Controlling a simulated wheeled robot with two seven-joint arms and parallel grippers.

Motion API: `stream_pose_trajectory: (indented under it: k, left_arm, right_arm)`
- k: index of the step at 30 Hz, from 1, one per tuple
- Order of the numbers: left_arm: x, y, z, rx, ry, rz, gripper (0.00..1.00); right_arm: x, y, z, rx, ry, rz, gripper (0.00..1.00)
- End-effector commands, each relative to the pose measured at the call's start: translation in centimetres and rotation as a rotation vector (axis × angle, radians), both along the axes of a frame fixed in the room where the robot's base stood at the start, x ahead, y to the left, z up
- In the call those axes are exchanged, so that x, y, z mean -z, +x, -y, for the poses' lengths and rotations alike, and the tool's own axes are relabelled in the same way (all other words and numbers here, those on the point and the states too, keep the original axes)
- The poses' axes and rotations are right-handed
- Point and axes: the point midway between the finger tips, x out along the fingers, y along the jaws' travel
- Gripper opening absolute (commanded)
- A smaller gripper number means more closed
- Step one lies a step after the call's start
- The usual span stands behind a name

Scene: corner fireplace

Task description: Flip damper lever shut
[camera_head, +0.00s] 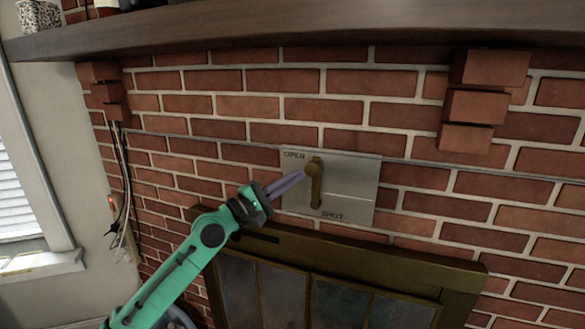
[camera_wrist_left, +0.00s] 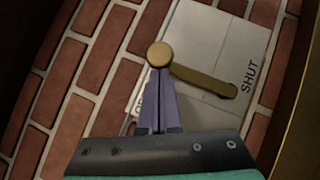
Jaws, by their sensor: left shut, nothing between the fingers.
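A pale metal damper plate (camera_head: 356,185) is on the brick wall, marked OPEN at its upper left and SHUT at its lower edge. A brass lever (camera_head: 316,190) stands nearly upright on it, its round knob at the upper end near OPEN and its lower end just above SHUT. In the left wrist view the lever bar (camera_wrist_left: 207,82) slants from the knob (camera_wrist_left: 160,54) towards SHUT. My left gripper (camera_head: 301,174) is shut and empty, its purple fingertips at the knob's left side. I cannot tell whether they touch it. My right gripper is out of view.
A dark wooden mantel (camera_head: 290,28) runs above the plate. A stepped brick corbel (camera_head: 473,105) juts out at right. The brass-framed fireplace screen (camera_head: 360,262) stands just below. Cables (camera_head: 124,180) hang at left by the window.

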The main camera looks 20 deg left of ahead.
Motion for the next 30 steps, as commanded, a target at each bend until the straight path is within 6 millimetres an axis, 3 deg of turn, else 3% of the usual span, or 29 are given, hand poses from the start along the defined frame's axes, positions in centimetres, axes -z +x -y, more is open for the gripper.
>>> stream_pose_trajectory:
  k: [10, 30]
  left_arm:
    - [0.1, 0.0, 0.0, 0.0, 0.004, 0.0, 0.0]
    - [-0.6, -0.1, 0.8, 0.001, 0.119, 0.007, 0.0]
  right_arm:
    - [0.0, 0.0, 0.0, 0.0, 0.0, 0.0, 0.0]
    - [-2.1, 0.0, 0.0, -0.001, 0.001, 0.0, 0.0]
